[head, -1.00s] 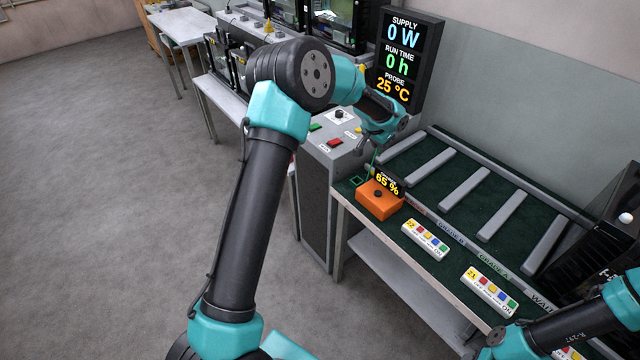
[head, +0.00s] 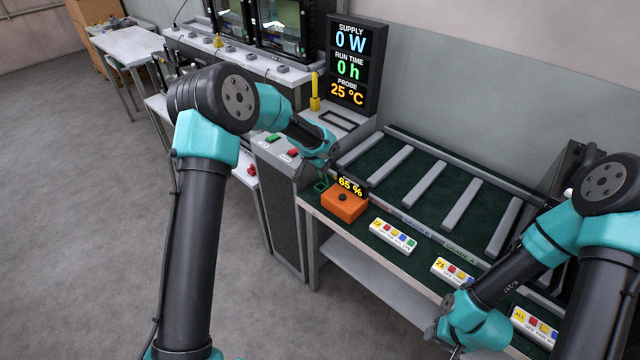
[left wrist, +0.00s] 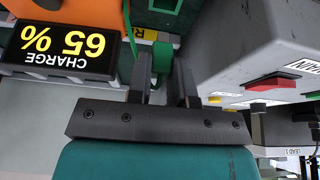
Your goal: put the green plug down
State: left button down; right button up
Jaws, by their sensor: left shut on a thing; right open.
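The green plug (left wrist: 161,56) is between the fingers of my left gripper (left wrist: 163,80) in the left wrist view; the gripper is shut on it. In the head view my left gripper (head: 320,166) is above the rear left corner of the green-topped bench, just behind the orange box (head: 343,206). The plug is small and mostly hidden by the fingers there. A green square outline (head: 321,185) lies on the bench below the gripper. My right gripper (head: 440,334) is low at the bench's front edge, open; its fingertips are hard to make out.
The orange box carries a 65 % charge display (head: 351,186). A grey cabinet with green and red buttons (head: 292,152) stands close on the left. White button strips (head: 393,237) lie along the bench front. Grey bars (head: 425,184) divide the green bench behind them.

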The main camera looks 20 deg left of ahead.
pick_arm(q)
jog(key=shift+f, duration=1.4)
jog(key=shift+f, duration=1.9)
jog(key=shift+f, duration=0.1)
jog(key=c, duration=1)
grip_release()
jog(key=v, duration=1.2)
